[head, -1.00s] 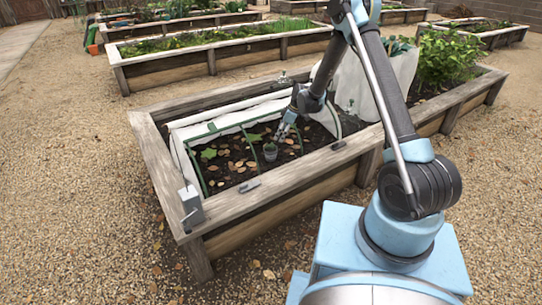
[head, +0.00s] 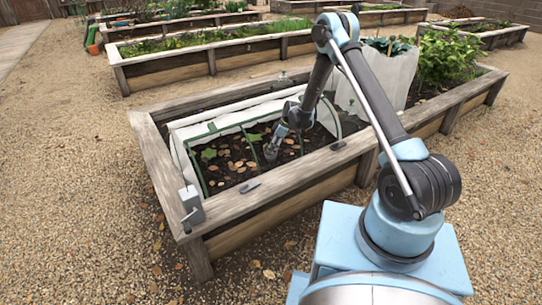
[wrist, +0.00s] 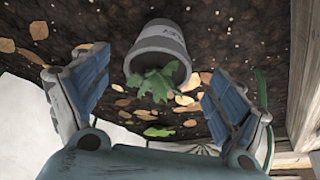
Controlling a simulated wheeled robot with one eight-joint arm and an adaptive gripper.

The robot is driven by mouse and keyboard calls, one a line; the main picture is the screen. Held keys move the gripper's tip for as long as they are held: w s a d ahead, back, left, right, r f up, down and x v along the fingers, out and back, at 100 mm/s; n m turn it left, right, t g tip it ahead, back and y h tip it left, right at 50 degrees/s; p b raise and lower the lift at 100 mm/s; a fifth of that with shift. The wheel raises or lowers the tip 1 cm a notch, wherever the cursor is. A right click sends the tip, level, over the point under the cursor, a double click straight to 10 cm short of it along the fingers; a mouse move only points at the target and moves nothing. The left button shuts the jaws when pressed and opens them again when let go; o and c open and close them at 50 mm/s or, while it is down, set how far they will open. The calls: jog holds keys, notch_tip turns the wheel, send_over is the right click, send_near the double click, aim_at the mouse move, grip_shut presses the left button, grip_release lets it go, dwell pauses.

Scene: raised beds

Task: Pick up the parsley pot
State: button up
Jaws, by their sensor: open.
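The parsley pot is a small grey pot (wrist: 158,42) with green leaves (wrist: 155,84) at its mouth. In the wrist view it shows in the upper middle, between my fingers in the picture, with a gap on each side. My gripper (wrist: 155,88) is open, its blue pads apart, with nothing held. In the head view my gripper (head: 272,150) points down into the bed, over the spot where the pot stands, and hides nearly all of it. I cannot tell how far the fingertips reach down beside the pot.
The wooden raised bed (head: 268,196) surrounds the soil, with its near rim close to my arm. Green hoops and a white cover (head: 232,116) stand around the pot's area. A white cloth (head: 358,84) and a leafy bush (head: 446,56) are to the right. Dry leaves litter the soil.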

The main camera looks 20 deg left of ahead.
jog(key=shift+x, duration=1.75)
jog(key=shift+w+a, duration=0.1)
jog(key=shift+a, duration=0.05)
jog(key=c, duration=1.4)
jog(key=shift+o, duration=0.2)
jog(key=shift+r, duration=0.1)
